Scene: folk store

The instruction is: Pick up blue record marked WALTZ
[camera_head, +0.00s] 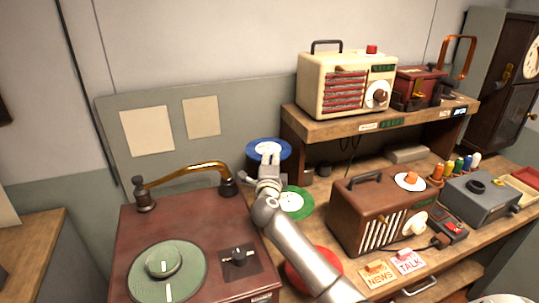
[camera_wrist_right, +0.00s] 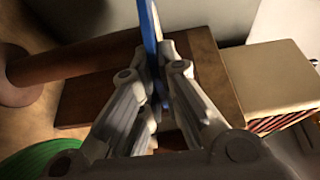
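The blue record (camera_head: 283,146) is behind the right gripper in the head view, at the back of the bench. In the right wrist view, the blue record (camera_wrist_right: 150,30) shows edge-on as a thin blue strip between the fingers. My right gripper (camera_head: 269,153) has its fingers close on both sides of that strip and looks shut on it; it also fills the right wrist view (camera_wrist_right: 160,75). The fingers cover part of the record's face, and no WALTZ marking is readable. My left gripper is not in view.
A green record (camera_head: 297,206) and a red record (camera_head: 318,262) lie near my right arm. A turntable (camera_head: 205,228) with a brass tone arm stands left. A brown radio (camera_head: 370,215) stands right, below a shelf (camera_head: 335,127) bearing a cream radio (camera_head: 325,80).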

